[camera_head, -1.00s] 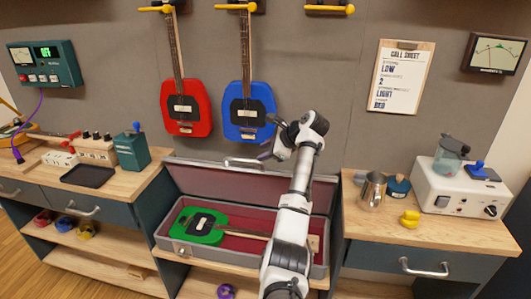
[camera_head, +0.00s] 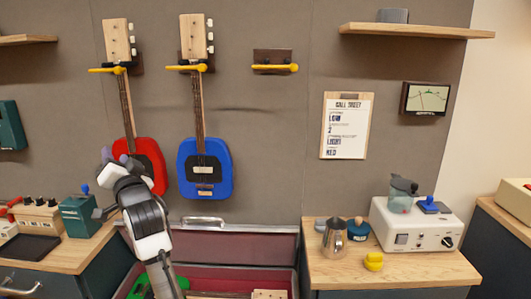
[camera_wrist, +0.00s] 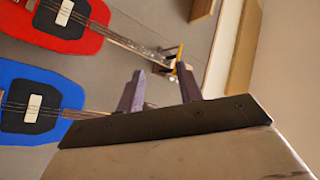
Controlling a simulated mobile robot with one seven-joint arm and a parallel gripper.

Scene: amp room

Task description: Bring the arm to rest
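My arm rises from the bottom left of the head view, bent. My gripper (camera_head: 114,160) is raised in front of the lower part of the red guitar (camera_head: 150,166). In the wrist view my gripper (camera_wrist: 159,90) has its two purple fingers apart, with nothing between them. The red guitar (camera_wrist: 85,30) and the blue guitar (camera_wrist: 60,95) lie beyond the fingers at the left of that view. I cannot tell whether the arm touches anything.
The blue guitar (camera_head: 204,180) hangs beside the red one, near an empty yellow hanger (camera_head: 275,67). Below is an open case (camera_head: 235,245) with a partly hidden green guitar (camera_head: 143,290). The right counter (camera_head: 400,268) holds a metal jug (camera_head: 335,238) and a white machine (camera_head: 412,228).

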